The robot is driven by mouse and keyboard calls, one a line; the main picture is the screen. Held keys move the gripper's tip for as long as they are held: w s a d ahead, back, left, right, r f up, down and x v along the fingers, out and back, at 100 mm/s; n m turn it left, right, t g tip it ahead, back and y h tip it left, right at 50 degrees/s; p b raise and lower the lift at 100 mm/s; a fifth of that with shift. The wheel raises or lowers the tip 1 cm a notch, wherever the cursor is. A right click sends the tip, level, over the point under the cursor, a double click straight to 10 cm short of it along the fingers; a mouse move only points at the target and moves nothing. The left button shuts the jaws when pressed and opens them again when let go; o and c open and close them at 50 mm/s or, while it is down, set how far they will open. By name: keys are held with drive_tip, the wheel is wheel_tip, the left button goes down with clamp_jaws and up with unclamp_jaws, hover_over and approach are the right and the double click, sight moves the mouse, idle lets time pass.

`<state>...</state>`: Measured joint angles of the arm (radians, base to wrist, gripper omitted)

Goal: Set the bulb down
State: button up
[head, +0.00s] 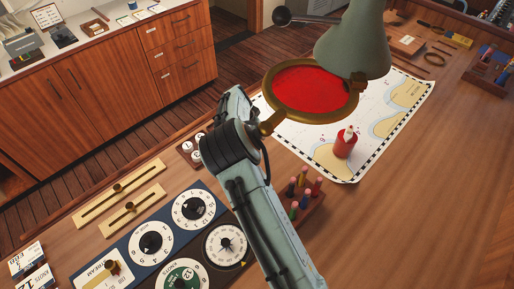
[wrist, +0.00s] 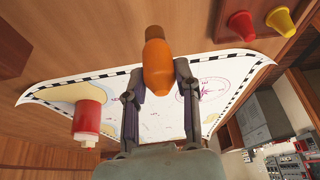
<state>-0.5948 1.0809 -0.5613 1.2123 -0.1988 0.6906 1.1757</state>
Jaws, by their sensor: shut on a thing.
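In the wrist view my gripper (wrist: 157,84) is shut on an orange, rounded thing with a brown neck, which I take to be the bulb (wrist: 158,62). The bulb sits between the two dark fingers over the chart, its neck pointing to the top of the picture. I cannot tell how high it is above the surface. The black-and-white-edged chart (wrist: 165,119) lies beneath; it also shows in the head view (head: 290,135). In the head view the gripper and bulb are not seen.
A red holder with a white top (head: 345,143) stands on the chart. A lamp (head: 352,45) and a ring with a red disc (head: 312,90) overhang it. Colored pegs (head: 304,190) and a dial panel (head: 160,240) are nearer. Bare desk shows right of the chart.

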drive_tip(key=shift+f, duration=1.45)
drive_tip(key=shift+f, duration=0.1)
drive_tip(key=o, duration=0.9)
drive_tip(key=s+a+r, duration=0.1)
drive_tip(key=s+a, duration=0.2)
drive_tip(key=s+a+r, duration=0.2)
drive_tip(key=s, duration=0.2)
drive_tip(key=s+a+r, duration=0.1)
drive_tip(key=s+a, duration=0.2)
drive_tip(key=s, duration=0.1)
drive_tip(key=shift+a+r, duration=0.3)
drive_tip(key=shift+r, duration=0.1)
